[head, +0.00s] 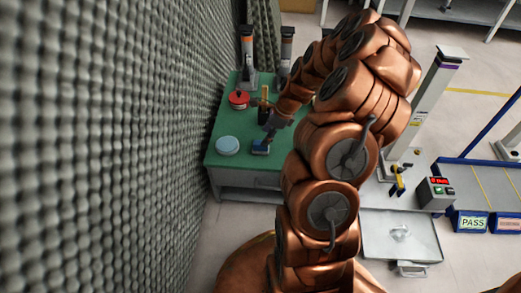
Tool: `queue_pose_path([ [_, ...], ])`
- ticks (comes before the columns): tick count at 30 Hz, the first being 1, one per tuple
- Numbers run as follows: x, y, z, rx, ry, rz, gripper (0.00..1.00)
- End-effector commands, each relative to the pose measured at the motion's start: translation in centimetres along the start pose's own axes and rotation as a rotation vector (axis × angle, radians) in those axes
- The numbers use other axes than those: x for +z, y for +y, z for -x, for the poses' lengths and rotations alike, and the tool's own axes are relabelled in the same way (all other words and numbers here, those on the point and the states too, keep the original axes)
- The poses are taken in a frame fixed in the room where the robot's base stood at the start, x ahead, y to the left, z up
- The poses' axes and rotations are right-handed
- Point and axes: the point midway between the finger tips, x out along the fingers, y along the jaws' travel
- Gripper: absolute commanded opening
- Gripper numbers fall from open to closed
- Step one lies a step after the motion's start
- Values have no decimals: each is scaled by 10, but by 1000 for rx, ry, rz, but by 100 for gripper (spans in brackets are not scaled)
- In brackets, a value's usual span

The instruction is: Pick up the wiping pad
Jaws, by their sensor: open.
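A pale blue round pad-like disc (228,145) lies flat on the green bench top (222,125), near its front left. A small darker blue block (261,147) lies to its right, just below my gripper. I cannot tell for certain which of the two is the wiping pad. My gripper (267,128) is open over the right part of the bench and points down and left. It is small and partly dark in the view, so whether its fingers touch the blue block cannot be told.
A red round object (238,99) and a tan upright piece (263,103) stand farther back. Two instrument columns (247,60) rise behind. The grey foam wall (100,140) borders the bench's left. A grey tray (400,237) and control box (436,194) are at right.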

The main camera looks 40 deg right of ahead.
Motion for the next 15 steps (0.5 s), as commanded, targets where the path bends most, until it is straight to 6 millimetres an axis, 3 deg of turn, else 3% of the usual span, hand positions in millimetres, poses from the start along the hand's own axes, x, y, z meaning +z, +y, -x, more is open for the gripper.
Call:
queue_pose_path([
  [15, -2, -2, -55, 3, 0, 4, 60],
])
